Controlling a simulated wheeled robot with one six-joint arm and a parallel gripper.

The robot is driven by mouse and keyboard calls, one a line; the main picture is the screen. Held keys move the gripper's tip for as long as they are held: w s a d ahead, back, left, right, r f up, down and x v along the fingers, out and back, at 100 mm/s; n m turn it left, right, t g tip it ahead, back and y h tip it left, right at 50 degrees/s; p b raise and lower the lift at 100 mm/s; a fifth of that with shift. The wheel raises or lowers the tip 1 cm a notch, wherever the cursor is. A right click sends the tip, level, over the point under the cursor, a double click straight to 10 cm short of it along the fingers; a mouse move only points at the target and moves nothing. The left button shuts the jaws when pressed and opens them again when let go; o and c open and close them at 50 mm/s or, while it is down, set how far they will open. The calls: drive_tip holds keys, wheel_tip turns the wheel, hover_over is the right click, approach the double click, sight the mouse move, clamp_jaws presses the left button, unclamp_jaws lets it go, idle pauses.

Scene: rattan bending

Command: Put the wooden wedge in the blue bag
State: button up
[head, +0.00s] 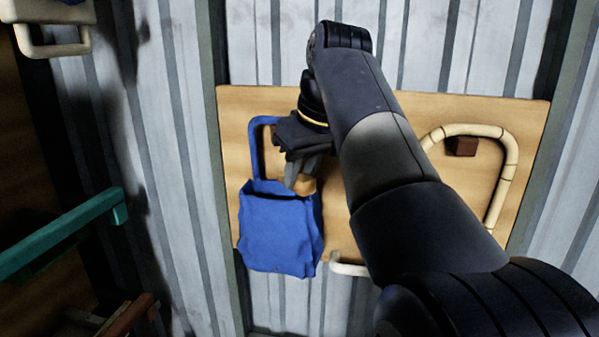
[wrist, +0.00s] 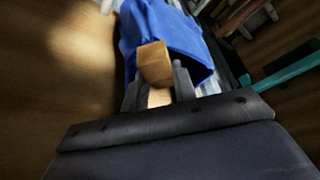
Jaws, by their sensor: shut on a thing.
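The blue bag (head: 279,232) hangs by its strap against a wooden board in the head view. It also fills the upper middle of the wrist view (wrist: 165,25). My gripper (head: 303,181) points down at the bag's top opening. The gripper is shut on the wooden wedge (head: 305,186), a small tan block. In the wrist view the wedge (wrist: 154,62) sits between the fingertips, in front of the blue cloth. I cannot tell whether the wedge touches the bag or is inside its rim.
The wooden board (head: 400,105) is fixed on a corrugated metal wall (head: 290,40). A bent rattan loop (head: 507,165) and a dark brown block (head: 462,146) are on its right. A teal bar (head: 65,232) juts in at the left, above brown pieces (head: 128,316).

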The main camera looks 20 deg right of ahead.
drive_tip(key=o, duration=1)
drive_tip(key=shift+v, duration=3.75)
drive_tip(key=shift+a, duration=0.1)
drive_tip(key=x, duration=0.7)
drive_tip(key=shift+f, duration=0.3)
drive_tip(key=shift+s+a+r, duration=0.2)
drive_tip(key=shift+s+a, duration=0.5)
drive_tip(key=shift+s, duration=0.15)
drive_tip(key=shift+s+a, duration=0.25)
drive_tip(key=shift+s, duration=0.1)
drive_tip(key=shift+s, duration=0.1)
